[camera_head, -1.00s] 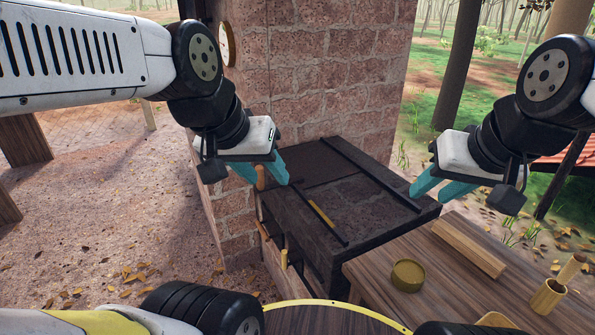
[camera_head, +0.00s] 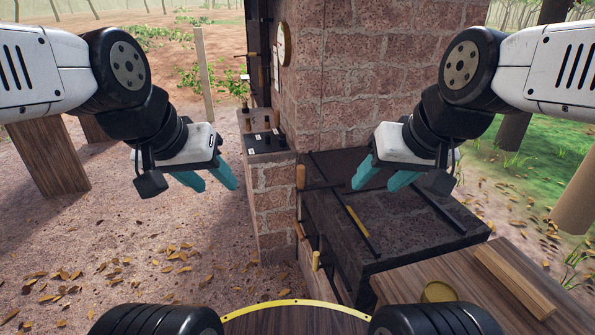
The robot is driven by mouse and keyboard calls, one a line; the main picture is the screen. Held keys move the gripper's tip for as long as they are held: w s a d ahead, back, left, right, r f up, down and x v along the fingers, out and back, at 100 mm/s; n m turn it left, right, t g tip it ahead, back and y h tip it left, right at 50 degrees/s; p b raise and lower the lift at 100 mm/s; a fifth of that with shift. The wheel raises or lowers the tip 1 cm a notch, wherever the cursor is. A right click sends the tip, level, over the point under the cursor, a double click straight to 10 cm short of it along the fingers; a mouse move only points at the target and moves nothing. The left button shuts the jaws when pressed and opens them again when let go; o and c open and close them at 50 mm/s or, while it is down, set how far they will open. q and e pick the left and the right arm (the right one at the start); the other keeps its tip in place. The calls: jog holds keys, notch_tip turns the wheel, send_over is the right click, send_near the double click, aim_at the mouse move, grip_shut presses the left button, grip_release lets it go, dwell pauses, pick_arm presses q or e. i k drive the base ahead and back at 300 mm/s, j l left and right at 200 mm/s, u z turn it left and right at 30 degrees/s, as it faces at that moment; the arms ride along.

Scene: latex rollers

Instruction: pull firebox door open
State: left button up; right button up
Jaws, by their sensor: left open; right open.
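The firebox (camera_head: 345,235) is a dark, sooty block against the brick structure, right of centre. Its front face is seen at a steep angle, and I cannot make out the door clearly. Light wooden handles show along that side: an upright one (camera_head: 301,177) near the top, one lower (camera_head: 299,230) and one lower still (camera_head: 315,260). My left gripper (camera_head: 218,186) is open and empty, in the air left of the brick structure and apart from the handles. My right gripper (camera_head: 374,184) is open and empty; it appears above the firebox's dark top, right of the upper handle.
A wooden table (camera_head: 440,310) with a plank (camera_head: 512,280) and a round tin (camera_head: 438,291) stands at the lower right. A brick ledge (camera_head: 274,195) with small items juts out left of the firebox. A round gauge (camera_head: 284,43) hangs above. Leaf-strewn ground at left is free.

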aim_at(341, 165)
jog(key=i+j, duration=0.1)
jog(key=i, duration=0.35)
jog(key=i+j+u, duration=0.15)
jog(key=i, duration=0.3)
